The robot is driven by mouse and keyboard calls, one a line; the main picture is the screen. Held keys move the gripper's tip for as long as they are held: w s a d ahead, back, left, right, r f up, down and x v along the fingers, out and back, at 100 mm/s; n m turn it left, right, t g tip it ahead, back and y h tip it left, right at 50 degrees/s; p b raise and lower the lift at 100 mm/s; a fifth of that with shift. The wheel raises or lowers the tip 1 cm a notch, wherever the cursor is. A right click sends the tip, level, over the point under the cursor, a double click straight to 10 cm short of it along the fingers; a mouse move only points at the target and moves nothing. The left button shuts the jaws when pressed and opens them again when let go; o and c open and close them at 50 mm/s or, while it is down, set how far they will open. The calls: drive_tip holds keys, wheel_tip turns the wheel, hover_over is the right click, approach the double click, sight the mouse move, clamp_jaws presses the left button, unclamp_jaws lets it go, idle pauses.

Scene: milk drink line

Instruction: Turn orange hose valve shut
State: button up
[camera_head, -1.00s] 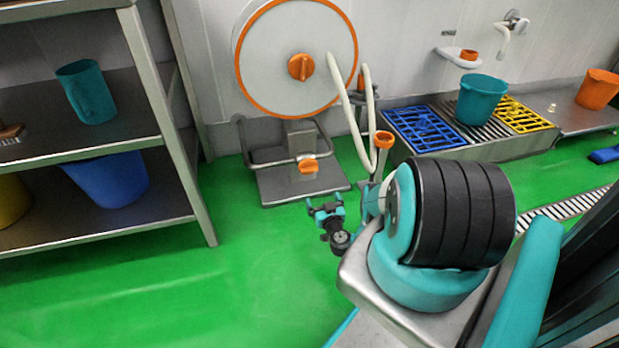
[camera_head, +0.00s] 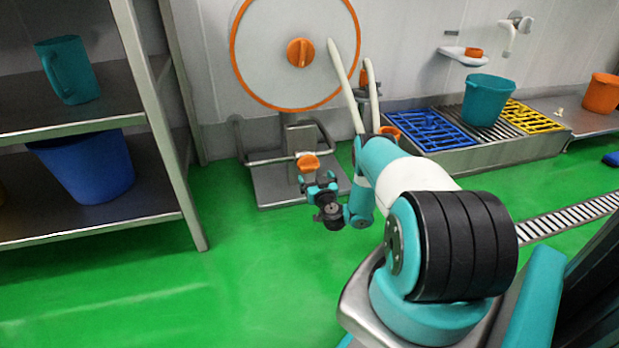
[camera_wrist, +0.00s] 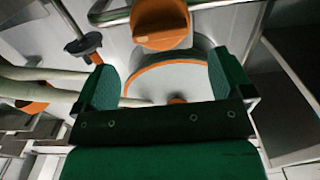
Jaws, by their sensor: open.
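The orange hose valve (camera_head: 309,162) is a knob on the grey stand below the hose reel in the head view. It shows large at the top of the wrist view (camera_wrist: 161,24), with its upper part cut off. My gripper (camera_head: 318,180) is just in front of and slightly below the valve in the head view. In the wrist view my gripper (camera_wrist: 165,72) is open, its two green fingers wide apart and nothing between them. The valve lies beyond the fingers, apart from them as far as I can see. The round reel (camera_head: 262,55) has an orange rim and an orange centre knob (camera_head: 300,52).
A pale hose (camera_head: 346,88) hangs at the reel's right, near my arm. A metal shelf (camera_head: 80,228) with a teal jug (camera_head: 68,70) and a blue bucket (camera_head: 88,172) stands left. A drain bench with a blue grate (camera_head: 430,130) is right. Green floor in front is clear.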

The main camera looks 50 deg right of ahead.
sight(310, 168)
drive_tip(key=b+x, duration=0.5)
drive_tip(key=shift+a, duration=0.1)
drive_tip(key=shift+w+d+f+b, duration=0.15)
drive_tip(key=shift+w+d+b, duration=0.1)
drive_tip(key=shift+w+b, duration=0.3)
drive_tip(key=shift+w+d+b, duration=0.3)
drive_tip(key=shift+w+d, duration=0.15)
drive_tip(key=shift+w, duration=0.15)
drive_tip(key=shift+r, duration=0.2)
drive_tip(key=c, duration=0.7)
